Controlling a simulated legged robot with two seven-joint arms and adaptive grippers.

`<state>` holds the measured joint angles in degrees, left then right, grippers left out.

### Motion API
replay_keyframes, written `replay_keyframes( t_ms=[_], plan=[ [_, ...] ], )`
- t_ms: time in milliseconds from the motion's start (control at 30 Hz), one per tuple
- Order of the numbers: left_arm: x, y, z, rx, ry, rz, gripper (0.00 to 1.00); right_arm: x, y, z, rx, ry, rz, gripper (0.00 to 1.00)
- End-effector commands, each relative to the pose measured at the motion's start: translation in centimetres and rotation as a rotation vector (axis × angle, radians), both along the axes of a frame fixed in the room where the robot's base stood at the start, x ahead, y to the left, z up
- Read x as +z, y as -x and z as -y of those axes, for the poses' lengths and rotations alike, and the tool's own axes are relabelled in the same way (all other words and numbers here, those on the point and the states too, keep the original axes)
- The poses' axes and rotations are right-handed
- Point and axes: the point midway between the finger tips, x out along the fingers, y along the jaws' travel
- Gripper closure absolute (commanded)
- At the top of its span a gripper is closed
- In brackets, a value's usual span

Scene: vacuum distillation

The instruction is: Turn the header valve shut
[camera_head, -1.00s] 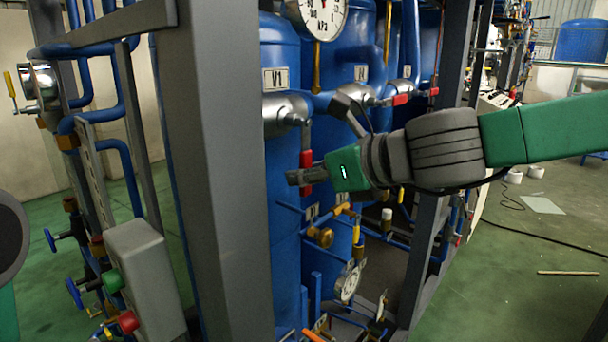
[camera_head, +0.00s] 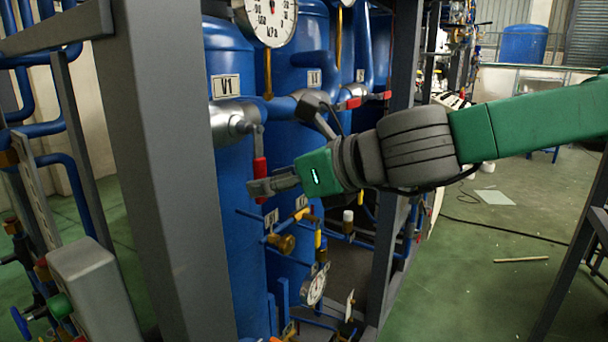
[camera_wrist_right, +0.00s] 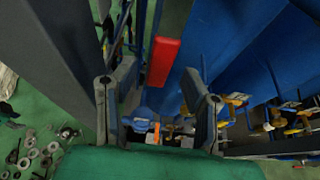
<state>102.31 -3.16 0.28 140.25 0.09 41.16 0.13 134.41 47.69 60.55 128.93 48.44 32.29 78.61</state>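The valve near tank V1 has a grey body (camera_head: 233,122) and a lever with a red grip (camera_head: 260,168) hanging straight down. My right gripper (camera_head: 264,187) comes in from the right, its fingers crossing the lower part of the red grip. In the right wrist view, the two fingers (camera_wrist_right: 158,82) stand apart. The red grip (camera_wrist_right: 163,62) shows upright in the gap between them, with room on both sides. I see no clear contact. My left gripper is not in the head view.
A grey frame post (camera_head: 170,170) stands left of the valve. Blue tanks (camera_head: 231,62) stand behind it, with a pressure gauge (camera_head: 268,18) above. Another valve with a red handle (camera_head: 352,103) is to the right. Brass fittings (camera_head: 283,242) and thin pipes lie below. Open floor is at right.

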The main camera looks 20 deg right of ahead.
Motion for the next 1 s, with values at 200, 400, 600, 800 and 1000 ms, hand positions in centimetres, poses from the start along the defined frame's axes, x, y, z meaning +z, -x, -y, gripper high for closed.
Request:
replay_keyframes(
  t_ms=[200, 400, 600, 800, 1000],
  plan=[
    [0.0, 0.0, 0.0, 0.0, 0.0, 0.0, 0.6, 2.0, 3.6, 3.0, -0.002, -0.004, 0.002, 0.6],
    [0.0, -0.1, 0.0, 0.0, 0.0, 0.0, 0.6, 3.0, 5.7, 4.9, -0.003, -0.003, -0.003, 0.6],
    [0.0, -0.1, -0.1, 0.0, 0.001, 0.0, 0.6, 3.3, 6.6, 5.4, 0.001, 0.0, -0.005, 0.6],
    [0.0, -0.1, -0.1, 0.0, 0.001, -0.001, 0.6, 3.3, 6.7, 5.4, 0.001, 0.0, -0.006, 0.6],
    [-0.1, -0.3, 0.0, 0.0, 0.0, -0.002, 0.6, 3.3, 6.7, 5.5, 0.001, 0.0, -0.006, 0.6]
  ],
)
